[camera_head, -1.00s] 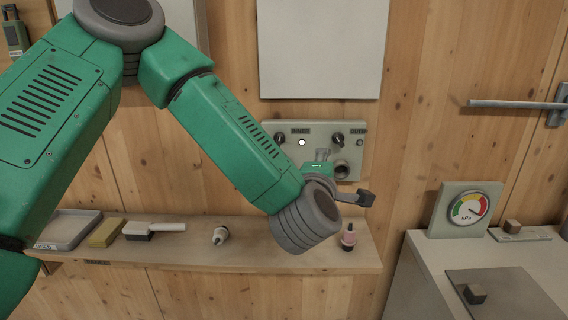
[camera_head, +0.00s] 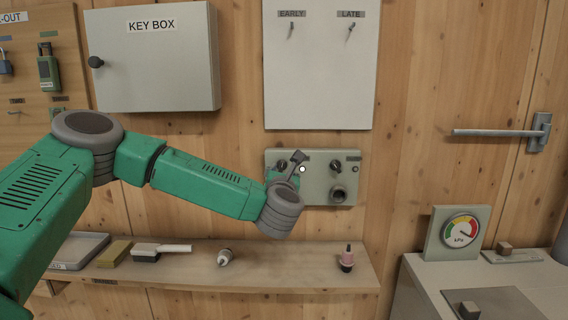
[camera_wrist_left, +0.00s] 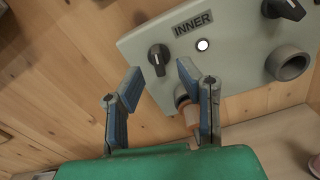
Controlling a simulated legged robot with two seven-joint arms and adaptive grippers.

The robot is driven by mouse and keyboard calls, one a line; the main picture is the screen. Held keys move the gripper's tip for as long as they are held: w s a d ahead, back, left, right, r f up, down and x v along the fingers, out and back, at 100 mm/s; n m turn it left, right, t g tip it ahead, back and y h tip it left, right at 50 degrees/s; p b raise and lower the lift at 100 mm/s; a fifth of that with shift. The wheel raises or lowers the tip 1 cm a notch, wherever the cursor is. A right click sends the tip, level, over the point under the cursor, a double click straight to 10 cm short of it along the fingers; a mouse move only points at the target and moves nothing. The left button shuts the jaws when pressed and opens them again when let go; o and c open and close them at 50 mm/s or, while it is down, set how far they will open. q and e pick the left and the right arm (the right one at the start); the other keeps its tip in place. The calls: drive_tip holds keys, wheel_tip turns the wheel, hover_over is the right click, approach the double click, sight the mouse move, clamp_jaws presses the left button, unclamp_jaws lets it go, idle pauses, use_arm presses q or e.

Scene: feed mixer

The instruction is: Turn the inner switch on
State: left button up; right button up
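The inner switch is a dark rotary knob (camera_wrist_left: 158,57) on a pale grey panel (camera_wrist_left: 240,85), beside the label INNER and a lit white lamp (camera_wrist_left: 203,45). In the head view the knob (camera_head: 280,167) is at the panel's left, with the lamp (camera_head: 302,169) to its right. My left gripper (camera_wrist_left: 160,72) is open, its two blue-padded fingers apart. In the wrist view the knob appears between and just beyond the fingertips; contact cannot be told. In the head view the left gripper (camera_head: 288,168) covers part of the panel's left side. My right gripper is out of view.
A second knob (camera_head: 336,166) and a round socket (camera_head: 338,194) are at the panel's right. An orange piece (camera_wrist_left: 191,118) shows behind the right finger. A white board (camera_head: 320,85) hangs above.

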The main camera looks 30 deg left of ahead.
sight(282, 167)
use_arm(q)
drive_tip(key=x, duration=0.2)
drive_tip(key=p+x, duration=0.1)
drive_tip(key=x, duration=0.2)
drive_tip(key=shift+w+a+f, duration=0.1)
drive_tip(key=shift+a+f, duration=0.15)
drive_tip(key=shift+a, duration=0.15)
drive_tip(key=shift+d+r, duration=0.1)
drive_tip(key=shift+d, duration=0.05)
drive_tip(key=shift+d, duration=0.1)
clamp_jaws()
